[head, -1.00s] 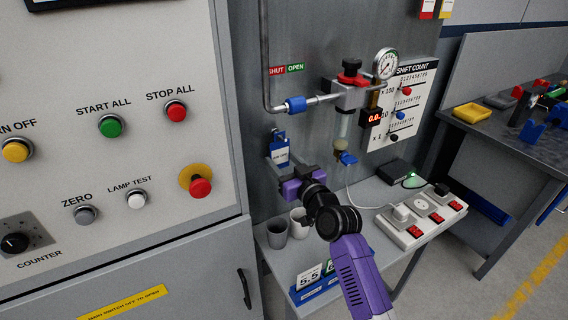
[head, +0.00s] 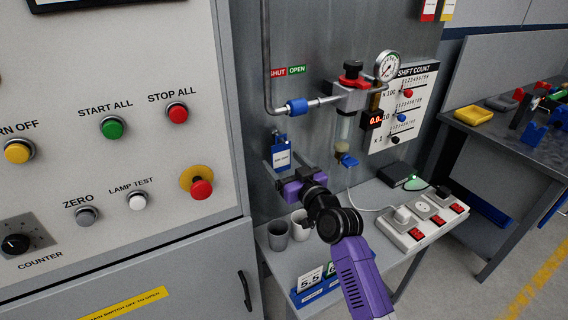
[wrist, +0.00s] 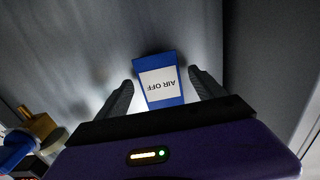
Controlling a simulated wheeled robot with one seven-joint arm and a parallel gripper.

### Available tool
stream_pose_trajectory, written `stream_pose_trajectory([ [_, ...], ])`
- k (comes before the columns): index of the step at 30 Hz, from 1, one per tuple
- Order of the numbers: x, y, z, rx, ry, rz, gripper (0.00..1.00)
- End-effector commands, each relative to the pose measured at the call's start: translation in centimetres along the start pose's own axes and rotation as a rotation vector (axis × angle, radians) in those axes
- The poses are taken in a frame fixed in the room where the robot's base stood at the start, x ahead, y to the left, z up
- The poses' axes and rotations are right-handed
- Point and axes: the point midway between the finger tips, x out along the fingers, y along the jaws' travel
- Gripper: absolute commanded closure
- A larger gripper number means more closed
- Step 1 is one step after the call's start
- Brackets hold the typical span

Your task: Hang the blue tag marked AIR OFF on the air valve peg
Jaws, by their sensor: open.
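The blue tag (head: 281,157) with a white label hangs upright against the grey metal panel, below the air pipe. In the wrist view the tag (wrist: 161,82) reads AIR OFF upside down. My gripper (head: 284,162) is right at the tag. In the wrist view its two dark fingers stand open on either side of the tag, with a gap at each side. The air valve assembly (head: 350,94), with a red and black knob, is on the panel to the upper right. The peg behind the tag's top is too small to make out.
A SHUT/OPEN sign (head: 287,71) is above the pipe's blue fitting (head: 297,106). The control cabinet (head: 130,235) stands close on the left.

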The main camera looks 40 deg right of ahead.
Motion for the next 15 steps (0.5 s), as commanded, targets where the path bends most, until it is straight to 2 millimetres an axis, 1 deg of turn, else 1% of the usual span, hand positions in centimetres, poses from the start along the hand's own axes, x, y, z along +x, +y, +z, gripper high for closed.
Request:
stream_pose_trajectory([
  [5, -0.7, 0.0, 0.2, 0.001, -0.001, 0.000, 0.21],
  [8, -2.1, 0.0, 0.3, 0.001, -0.001, 0.001, 0.21],
  [15, -6.0, 0.0, 0.3, 0.000, -0.001, 0.000, 0.21],
])
